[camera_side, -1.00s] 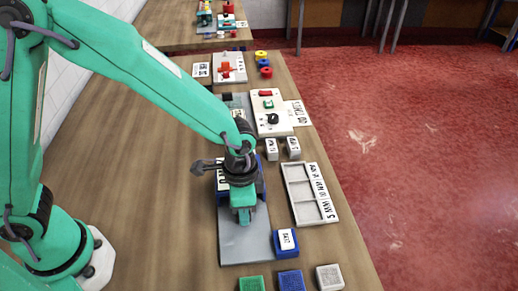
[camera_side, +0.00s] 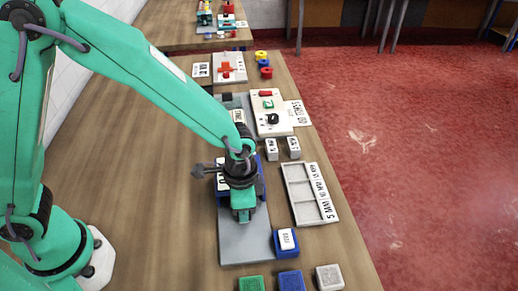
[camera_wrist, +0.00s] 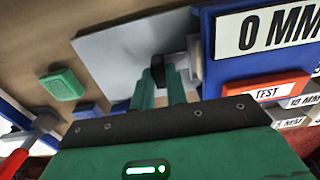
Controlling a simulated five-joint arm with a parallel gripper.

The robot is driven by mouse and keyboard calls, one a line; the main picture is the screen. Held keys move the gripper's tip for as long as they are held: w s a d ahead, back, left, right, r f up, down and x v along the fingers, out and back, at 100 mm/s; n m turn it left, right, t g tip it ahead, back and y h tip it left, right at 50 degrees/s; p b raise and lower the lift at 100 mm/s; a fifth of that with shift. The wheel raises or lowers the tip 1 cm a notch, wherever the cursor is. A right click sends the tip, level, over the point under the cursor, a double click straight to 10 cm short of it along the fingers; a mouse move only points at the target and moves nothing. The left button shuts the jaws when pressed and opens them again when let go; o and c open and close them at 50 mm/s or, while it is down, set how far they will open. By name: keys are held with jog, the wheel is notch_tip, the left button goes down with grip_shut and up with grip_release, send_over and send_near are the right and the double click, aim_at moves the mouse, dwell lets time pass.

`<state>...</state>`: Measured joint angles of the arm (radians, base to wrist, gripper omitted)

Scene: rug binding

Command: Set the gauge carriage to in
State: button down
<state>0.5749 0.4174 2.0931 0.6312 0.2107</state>
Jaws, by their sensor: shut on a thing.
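The blue gauge (camera_side: 262,187) stands on a grey plate (camera_side: 240,245), partly hidden behind my wrist in the side view. In the wrist view the blue gauge body (camera_wrist: 222,75) bears a white "0 MM" label and a red "TEST" label. My gripper (camera_wrist: 165,75) points down beside it and is shut on a small dark piece, apparently the handle of the gauge carriage. A light grey part (camera_wrist: 195,55) lies between the fingers and the blue body. In the side view my gripper (camera_side: 243,215) is low over the plate and hides the carriage.
A blue block with a white label (camera_side: 287,241) sits at the plate's near right corner. A labelled compartment tray (camera_side: 289,190) lies to the right. Green (camera_side: 251,284), blue (camera_side: 291,281) and grey (camera_side: 329,278) blocks line the near edge. A switch panel (camera_side: 272,125) stands beyond.

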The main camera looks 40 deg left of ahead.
jog(key=shift+w+a, duration=0.65)
jog(key=shift+w, duration=0.1)
jog(key=c, duration=1.4)
grip_release()
jog(key=shift+s+d, duration=0.45)
jog(key=shift+s, duration=0.05)
jog(key=r, duration=0.7)
jog(key=shift+s+d+r, duration=0.35)
jog(key=shift+d+r, duration=0.05)
jog(key=s+a+r+n+t, duration=0.2)
jog(key=s+a+r+n, duration=0.2)
jog(key=a+r, duration=0.3)
jog(key=s+a+r+n+t, duration=0.3)
jog(key=a+r, duration=0.3)
jog(key=a, duration=0.7)
jog(key=shift+s+r+n, duration=0.35)
jog(key=shift+s+n, duration=0.25)
jog(key=shift+s, duration=0.2)
